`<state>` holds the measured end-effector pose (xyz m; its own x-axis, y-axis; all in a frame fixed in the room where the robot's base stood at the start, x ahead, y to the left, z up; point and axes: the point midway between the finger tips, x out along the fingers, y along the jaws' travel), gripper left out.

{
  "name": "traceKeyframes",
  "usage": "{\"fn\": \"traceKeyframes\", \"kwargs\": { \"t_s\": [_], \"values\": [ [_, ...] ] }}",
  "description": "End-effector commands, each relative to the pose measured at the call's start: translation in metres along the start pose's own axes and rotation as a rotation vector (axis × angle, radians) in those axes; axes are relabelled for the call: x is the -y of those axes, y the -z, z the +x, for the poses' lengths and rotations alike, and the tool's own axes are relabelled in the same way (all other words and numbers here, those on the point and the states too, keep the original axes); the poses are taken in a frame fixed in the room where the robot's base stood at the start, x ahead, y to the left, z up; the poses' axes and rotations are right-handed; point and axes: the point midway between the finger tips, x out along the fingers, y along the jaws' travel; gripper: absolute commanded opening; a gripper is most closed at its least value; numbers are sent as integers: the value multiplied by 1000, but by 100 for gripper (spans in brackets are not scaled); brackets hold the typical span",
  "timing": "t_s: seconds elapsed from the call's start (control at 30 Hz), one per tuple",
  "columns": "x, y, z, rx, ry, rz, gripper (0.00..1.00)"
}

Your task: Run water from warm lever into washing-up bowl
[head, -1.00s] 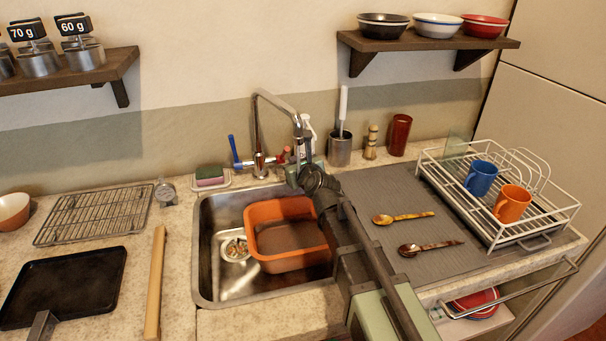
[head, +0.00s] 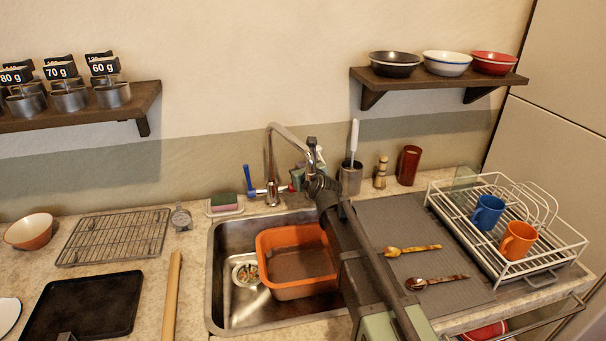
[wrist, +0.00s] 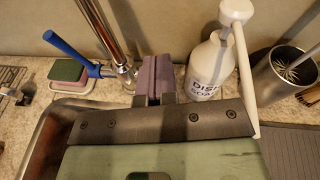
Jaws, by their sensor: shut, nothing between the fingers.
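The tap (head: 270,165) stands behind the sink, its spout arching right and forward. Its blue lever (head: 248,178) points up on the left; it also shows in the wrist view (wrist: 66,50). The red warm lever (head: 289,188) is on the right, mostly hidden by my gripper. The orange washing-up bowl (head: 297,236) sits in the sink and looks empty. My gripper (head: 297,177) is at the tap's right side. In the wrist view its fingers (wrist: 154,78) are together, between the tap and the soap bottle; whether they touch the red lever is hidden.
A white dish soap bottle (wrist: 208,68) stands close right of my fingers, with a utensil pot (wrist: 285,75) beyond. A sponge (head: 223,201) lies left of the tap. A dish rack (head: 510,235) with two mugs stands right. The sink (head: 222,300) has bare room left of the bowl.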

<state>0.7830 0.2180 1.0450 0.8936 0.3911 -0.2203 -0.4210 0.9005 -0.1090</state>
Motion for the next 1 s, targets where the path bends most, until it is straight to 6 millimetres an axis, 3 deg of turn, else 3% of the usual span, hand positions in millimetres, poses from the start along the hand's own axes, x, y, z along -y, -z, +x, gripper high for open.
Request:
{"fn": "traceKeyframes", "kwargs": {
  "t_s": [0.37, 0.8, 0.93, 1.0],
  "values": [
    [0, 1, -8, 0, 0, 1, 0],
    [-1, 0, -104, 0, 0, 0, 0],
    [0, 1, -110, 0, 0, 0, 2],
    [-1, 5, -108, 0, 0, 0, 12]
  ]
}}
